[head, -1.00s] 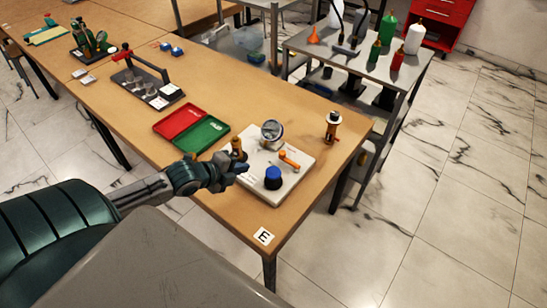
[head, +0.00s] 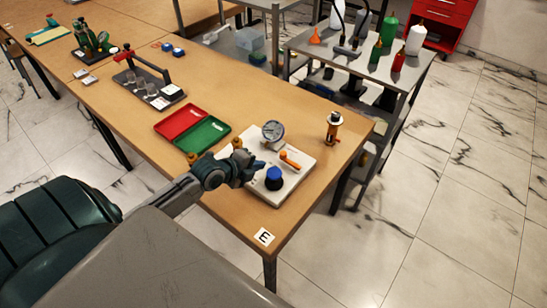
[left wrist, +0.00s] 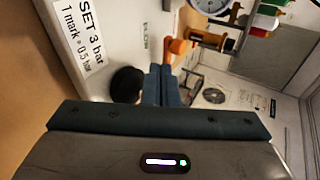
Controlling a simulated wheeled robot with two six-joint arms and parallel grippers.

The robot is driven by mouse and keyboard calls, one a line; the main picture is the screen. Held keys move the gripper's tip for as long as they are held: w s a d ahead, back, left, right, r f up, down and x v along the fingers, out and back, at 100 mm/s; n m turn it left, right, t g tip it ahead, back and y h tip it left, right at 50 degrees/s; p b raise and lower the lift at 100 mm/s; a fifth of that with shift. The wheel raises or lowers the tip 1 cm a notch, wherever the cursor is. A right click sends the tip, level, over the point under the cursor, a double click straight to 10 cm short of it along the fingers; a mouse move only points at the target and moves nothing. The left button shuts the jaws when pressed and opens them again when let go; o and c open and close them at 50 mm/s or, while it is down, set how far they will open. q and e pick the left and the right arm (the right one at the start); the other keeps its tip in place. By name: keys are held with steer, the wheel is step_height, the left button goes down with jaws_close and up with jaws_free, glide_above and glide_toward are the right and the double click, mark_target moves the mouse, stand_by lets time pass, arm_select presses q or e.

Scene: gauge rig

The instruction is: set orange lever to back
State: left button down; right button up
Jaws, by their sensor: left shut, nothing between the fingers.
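The orange lever (head: 290,158) sits on the white gauge board (head: 290,189), right of my left gripper. In the left wrist view the orange lever (left wrist: 177,46) shows just beyond the fingertips. My left gripper (head: 258,164) is shut and empty, over the board; its fingers also show in the left wrist view (left wrist: 161,84). I cannot tell whether the fingertips touch the lever. A blue knob (head: 274,177) stands in front of the lever. A round gauge (head: 273,130) stands behind it. My right gripper is not in view.
A brass fitting (head: 237,143) stands close behind my left gripper. An orange and black device (head: 333,126) stands at the table's right edge. Red (head: 181,120) and green (head: 204,134) trays lie left of the board. The table front near the E label (head: 264,236) is clear.

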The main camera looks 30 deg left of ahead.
mark_target(281, 157)
arm_select(q)
steer(key=w, duration=0.2)
steer(key=w+d+f+p, duration=0.1)
steer(key=w, duration=0.1)
steer(key=w+p, duration=0.1)
steer(key=w, duration=0.1)
steer(key=shift+w+d+f, duration=0.25)
steer(key=shift+d+f, duration=0.05)
steer(key=shift+f, duration=0.05)
